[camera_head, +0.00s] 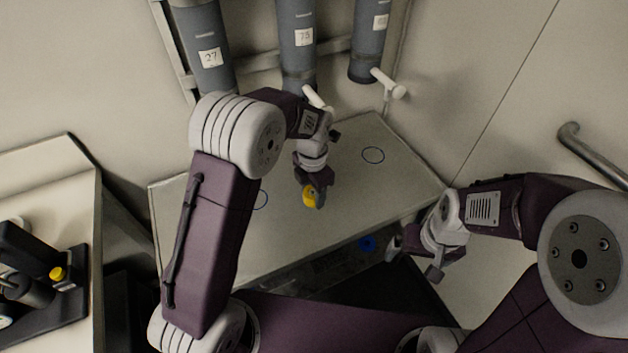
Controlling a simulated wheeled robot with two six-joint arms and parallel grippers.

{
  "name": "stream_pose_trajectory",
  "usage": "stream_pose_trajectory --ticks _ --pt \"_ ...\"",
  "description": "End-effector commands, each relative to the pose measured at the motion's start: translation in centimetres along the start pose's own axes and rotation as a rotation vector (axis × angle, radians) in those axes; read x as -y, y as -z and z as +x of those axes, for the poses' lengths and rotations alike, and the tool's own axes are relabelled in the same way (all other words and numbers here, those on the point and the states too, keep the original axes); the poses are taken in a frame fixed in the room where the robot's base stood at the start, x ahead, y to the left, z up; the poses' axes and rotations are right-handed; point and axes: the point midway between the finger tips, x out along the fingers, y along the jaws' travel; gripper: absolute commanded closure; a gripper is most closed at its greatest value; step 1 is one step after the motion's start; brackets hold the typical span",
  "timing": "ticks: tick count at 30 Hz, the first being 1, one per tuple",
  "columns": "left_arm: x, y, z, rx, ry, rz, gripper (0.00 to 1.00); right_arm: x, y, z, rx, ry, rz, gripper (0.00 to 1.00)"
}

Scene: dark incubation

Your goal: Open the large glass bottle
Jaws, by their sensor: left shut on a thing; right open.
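My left gripper (313,193) is shut on a small yellow thing (309,199), held over the middle of the light table (330,220). The yellow thing looks like a cap, but the fingers hide part of it. A blue round thing (367,243), perhaps a bottle cap, shows near the table's front edge. I cannot make out a glass bottle clearly; the area under the blue thing is dark. My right gripper (414,262) is open and empty, to the right of the blue thing and apart from it.
Grey cylinders with number labels (209,57) (305,37) hang on the back wall. Dark equipment with a yellow knob (57,273) stands on the left counter. A rail (590,160) is at right.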

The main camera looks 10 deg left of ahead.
Motion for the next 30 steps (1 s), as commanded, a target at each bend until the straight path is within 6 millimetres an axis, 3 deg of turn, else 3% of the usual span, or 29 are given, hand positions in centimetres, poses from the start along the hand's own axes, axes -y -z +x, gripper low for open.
stream_pose_trajectory --ticks 5,12,16,24,30 --pt "-1.6 0.6 1.1 -0.002 0.001 -0.004 1.0 0.0 0.0 0.0 0.0 0.0 0.001 0.05" --pt "-7.8 2.9 5.0 -0.002 0.002 -0.004 1.0 0.0 0.0 0.0 0.001 0.0 -0.002 0.05" --pt "-10.1 3.6 6.5 0.0 0.0 -0.001 1.0 0.0 0.0 -0.1 0.001 0.0 -0.003 0.05" --pt "-11.0 3.9 7.3 0.0 0.0 0.004 1.0 0.0 0.0 0.0 0.002 0.0 -0.004 0.05" --pt "-10.9 4.0 10.6 -0.002 0.002 0.003 1.0 0.0 0.0 0.0 0.002 0.0 -0.004 0.05"
